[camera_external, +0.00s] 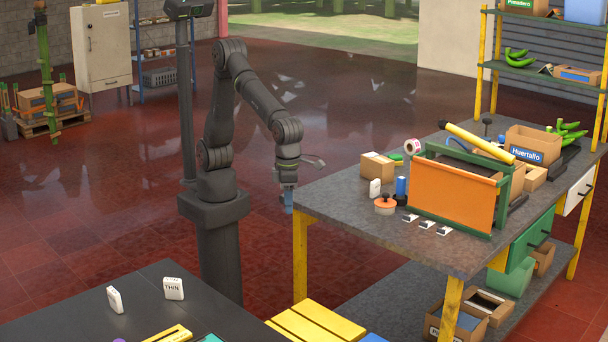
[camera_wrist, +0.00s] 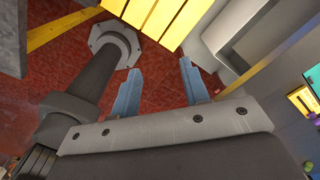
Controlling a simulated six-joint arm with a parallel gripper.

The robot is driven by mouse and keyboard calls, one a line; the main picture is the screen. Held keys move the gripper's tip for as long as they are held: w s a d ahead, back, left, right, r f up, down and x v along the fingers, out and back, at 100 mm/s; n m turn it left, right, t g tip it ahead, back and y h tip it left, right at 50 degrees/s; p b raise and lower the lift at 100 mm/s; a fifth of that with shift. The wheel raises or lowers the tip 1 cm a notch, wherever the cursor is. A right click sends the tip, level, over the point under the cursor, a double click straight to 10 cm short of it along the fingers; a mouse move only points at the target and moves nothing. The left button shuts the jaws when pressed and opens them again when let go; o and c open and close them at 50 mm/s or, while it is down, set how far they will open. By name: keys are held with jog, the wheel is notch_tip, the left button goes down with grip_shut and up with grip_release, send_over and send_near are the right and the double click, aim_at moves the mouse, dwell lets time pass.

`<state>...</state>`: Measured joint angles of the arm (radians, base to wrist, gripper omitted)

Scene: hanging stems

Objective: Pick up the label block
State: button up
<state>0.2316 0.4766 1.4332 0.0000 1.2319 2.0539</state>
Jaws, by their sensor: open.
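A white block with dark lettering that seems to read "THIN" (camera_external: 174,288) stands on the dark table at the lower left. I cannot tell for sure which is the label block. My gripper (camera_external: 287,200) points down beside the workbench's left corner, away from all of them. In the wrist view its two blue-grey fingers (camera_wrist: 159,66) are apart and empty, with red floor between them. No white block shows clearly there.
The grey workbench (camera_external: 335,201) holds an orange panel in a green frame (camera_external: 452,195), a cardboard box (camera_external: 377,166) and an orange round item (camera_external: 385,205). Yellow slats (camera_external: 315,322) lie between the tables. The dark table (camera_external: 60,325) has open room around its white blocks.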

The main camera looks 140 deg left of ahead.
jog(key=w+a+n, duration=0.2)
jog(key=w+a, duration=0.1)
jog(key=a, duration=0.9)
notch_tip(320, 180, up, 2)
jog(key=r+n, duration=0.1)
jog(key=n, duration=0.7)
send_over(375, 181)
jog(key=shift+m, duration=0.3)
jog(key=f, duration=1.1)
jog(key=shift+w+a+f, duration=0.2)
jog(key=shift+a+f, duration=0.05)
jog(key=shift+f, duration=0.15)
jog(key=shift+s+d+f, duration=0.1)
jog(key=shift+f, duration=1.25)
jog(key=shift+s+d+f, duration=0.1)
jog(key=shift+f, duration=1.2)
grip_shut()
